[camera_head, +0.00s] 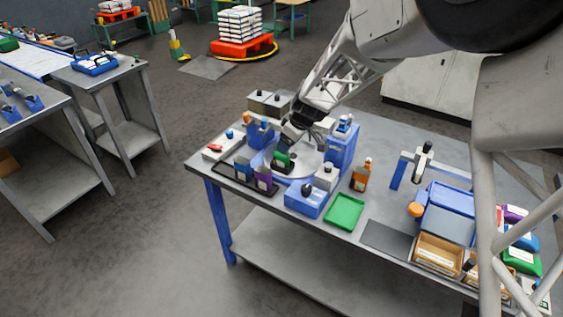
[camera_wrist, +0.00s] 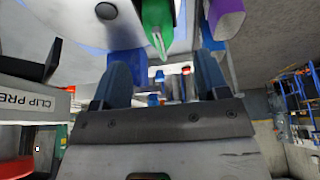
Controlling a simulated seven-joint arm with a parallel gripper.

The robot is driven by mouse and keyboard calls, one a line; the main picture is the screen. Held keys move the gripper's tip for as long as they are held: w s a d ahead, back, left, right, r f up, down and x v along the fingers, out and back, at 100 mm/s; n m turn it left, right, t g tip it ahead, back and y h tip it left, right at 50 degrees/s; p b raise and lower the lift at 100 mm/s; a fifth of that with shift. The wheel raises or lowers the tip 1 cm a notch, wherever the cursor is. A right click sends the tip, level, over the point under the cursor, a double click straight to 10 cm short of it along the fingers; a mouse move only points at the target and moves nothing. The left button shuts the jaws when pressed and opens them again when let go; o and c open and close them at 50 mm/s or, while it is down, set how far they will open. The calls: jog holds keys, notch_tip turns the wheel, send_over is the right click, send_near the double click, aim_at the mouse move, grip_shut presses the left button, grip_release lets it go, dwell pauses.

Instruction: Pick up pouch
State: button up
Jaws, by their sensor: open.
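A green pouch (camera_head: 282,160) with a dark lower part stands on a pale round plate (camera_head: 298,166) on the workbench. My gripper (camera_head: 299,138) is above the plate, close to the pouch. In the wrist view its two blue fingers (camera_wrist: 162,70) are spread apart with nothing held between them. The green pouch also shows at the top of the wrist view (camera_wrist: 158,22), just beyond the gap between the fingers. A blue pouch (camera_head: 243,168) and a purple pouch (camera_head: 263,179) stand in a dark tray left of the plate.
A blue machine block (camera_head: 343,147) rises right of the plate. A blue box with a black knob (camera_head: 305,201) and a green tray (camera_head: 344,211) lie in front. Blue bins (camera_head: 447,202) and cardboard boxes (camera_head: 438,253) crowd the right end. A dark mat (camera_head: 387,239) is bare.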

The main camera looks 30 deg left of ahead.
jog(key=shift+x, duration=1.1)
jog(key=shift+x, duration=2.6)
jog(key=shift+a, duration=0.1)
jog(key=c, duration=1)
jog(key=shift+c, duration=0.2)
jog(key=shift+r, duration=0.15)
jog(key=shift+r, duration=4.95)
